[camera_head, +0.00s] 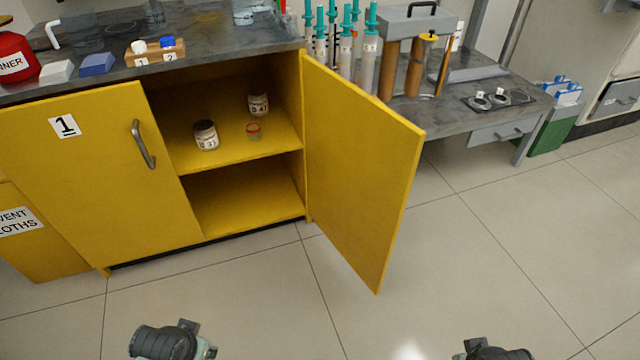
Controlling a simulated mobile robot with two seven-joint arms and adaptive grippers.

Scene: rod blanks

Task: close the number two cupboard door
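The yellow cupboard stands under a grey worktop. Its right-hand door (358,165) is swung wide open on hinges at the right side of the opening, and its free edge points out over the floor. No number shows on the face I see. The left door (95,175), labelled 1, is shut and has a grey handle (143,145). My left gripper (175,340) is at the bottom edge, in front of the cupboard. My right gripper (492,349) is at the bottom right, to the right of the open door. Both are apart from the door; their fingers cannot be made out.
Inside the cupboard, two labelled jars (206,135) (258,104) and a small container (253,131) stand on the shelf (225,155). A grey side table (470,122) with tubes and tools stands behind the open door. A green bin (552,135) is farther right. The tiled floor in front is clear.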

